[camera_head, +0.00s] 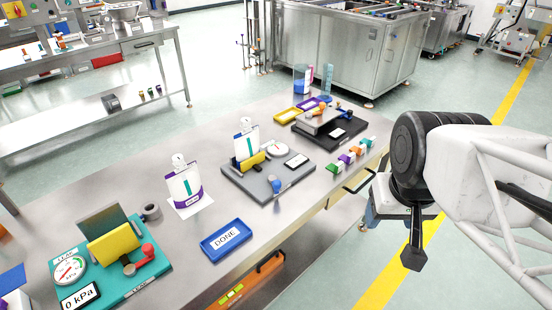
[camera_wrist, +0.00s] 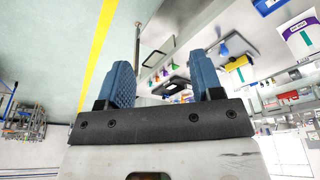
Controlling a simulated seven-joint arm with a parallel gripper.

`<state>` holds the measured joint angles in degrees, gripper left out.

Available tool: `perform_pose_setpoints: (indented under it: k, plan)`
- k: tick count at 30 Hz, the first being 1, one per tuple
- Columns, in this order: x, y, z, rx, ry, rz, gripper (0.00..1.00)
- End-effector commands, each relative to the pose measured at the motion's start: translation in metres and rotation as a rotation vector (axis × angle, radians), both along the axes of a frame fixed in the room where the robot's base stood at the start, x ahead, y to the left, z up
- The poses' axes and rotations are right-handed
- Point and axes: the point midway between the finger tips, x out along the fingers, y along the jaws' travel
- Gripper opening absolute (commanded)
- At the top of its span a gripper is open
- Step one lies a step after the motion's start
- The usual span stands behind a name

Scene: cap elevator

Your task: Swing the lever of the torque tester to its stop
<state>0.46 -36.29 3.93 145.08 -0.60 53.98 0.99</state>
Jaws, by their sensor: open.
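What appears to be the torque tester (camera_head: 247,183) is a grey base in the middle of the bench in the head view. It carries a yellow clamp block, a pouch standing upright, a round white dial (camera_head: 275,149) and a small display. A lever with a blue knob (camera_head: 277,184) is at its front edge; how far it is swung is too small to tell. The base also shows, turned over, in the wrist view (camera_wrist: 258,42). My gripper (camera_wrist: 165,82) is open and empty, with two blue pads apart. It is off the bench's right side, well away from the lever.
A teal kPa tester (camera_head: 135,280) with a red knob is at the bench's front left. A blue DONE tray (camera_head: 227,240) lies between the testers. A dark station (camera_head: 329,130) stands behind, with small coloured clips (camera_head: 345,158) near the right edge. A drawer handle juts below.

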Motion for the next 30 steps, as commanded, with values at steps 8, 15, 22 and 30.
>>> perform_pose_setpoints:
  k: [8,15,22,30]
  plan:
    - [0.0,0.0,0.0,0.0,0.0,0.0,0.6]
    - [0.0,0.0,0.0,0.0,0.0,0.0,0.58]
    - [0.005,0.001,0.0,-0.001,0.003,0.008,0.55]
    - [0.035,0.009,-0.001,-0.006,0.024,0.06,0.55]
